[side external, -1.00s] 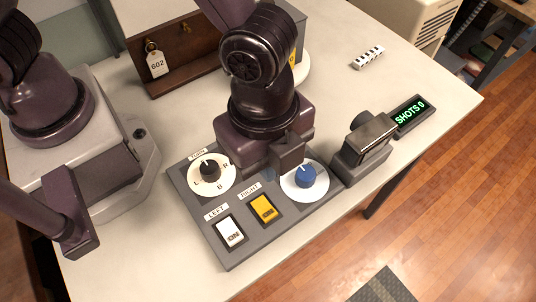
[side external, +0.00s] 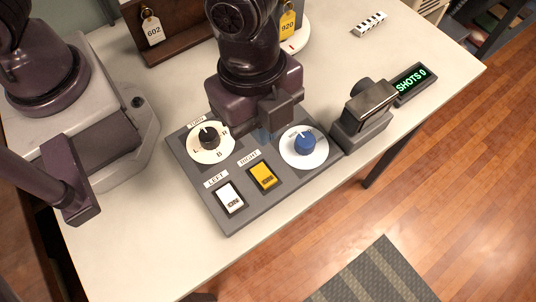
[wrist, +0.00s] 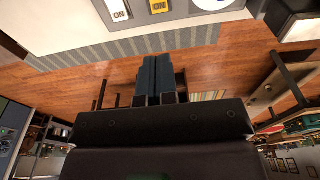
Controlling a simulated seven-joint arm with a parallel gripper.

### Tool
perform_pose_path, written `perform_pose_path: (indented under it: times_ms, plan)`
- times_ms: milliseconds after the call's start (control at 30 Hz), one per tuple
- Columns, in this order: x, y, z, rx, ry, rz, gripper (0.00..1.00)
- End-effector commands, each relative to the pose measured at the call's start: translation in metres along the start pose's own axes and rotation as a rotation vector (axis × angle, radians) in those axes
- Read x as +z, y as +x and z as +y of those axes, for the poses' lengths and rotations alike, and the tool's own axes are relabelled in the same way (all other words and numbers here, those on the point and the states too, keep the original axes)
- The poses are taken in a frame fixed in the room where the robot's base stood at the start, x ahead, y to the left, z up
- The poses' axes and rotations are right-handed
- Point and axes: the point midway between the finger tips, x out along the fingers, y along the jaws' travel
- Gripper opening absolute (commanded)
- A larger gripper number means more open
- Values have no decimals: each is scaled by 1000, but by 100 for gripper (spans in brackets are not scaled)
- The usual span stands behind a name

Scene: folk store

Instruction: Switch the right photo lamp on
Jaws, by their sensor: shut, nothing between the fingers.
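The grey control panel (side external: 228,163) lies on the table in the side view. Its yellow rocker switch (side external: 262,177), labelled RIGHT, sits just right of the white rocker switch (side external: 230,198), labelled LEFT. Both carry the word ON near their front ends; I cannot tell their tilt. Both also show at the top of the wrist view, the yellow one (wrist: 158,5) beside the white one (wrist: 120,10). My gripper (side external: 266,136) is shut and empty, behind the yellow switch and left of the blue knob. Its closed fingers show in the wrist view (wrist: 155,75).
The black TURN dial (side external: 208,138) and the blue knob (side external: 304,144) on a white disc flank my gripper. A dark camera-like device (side external: 365,112) and a SHOTS 0 display (side external: 410,84) stand to the right. Bare table lies in front of the panel.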

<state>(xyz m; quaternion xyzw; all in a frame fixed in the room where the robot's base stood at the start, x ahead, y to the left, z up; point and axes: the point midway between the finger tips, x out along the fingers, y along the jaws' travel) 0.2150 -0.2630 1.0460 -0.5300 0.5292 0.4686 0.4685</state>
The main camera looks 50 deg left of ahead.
Motion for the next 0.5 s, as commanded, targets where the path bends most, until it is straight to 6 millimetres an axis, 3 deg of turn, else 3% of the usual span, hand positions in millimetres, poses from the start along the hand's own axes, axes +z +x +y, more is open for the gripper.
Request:
perform_pose_path:
  times_ms: [500]
  plan:
    - [1, 103, 2, 4, 2, -4, 0]
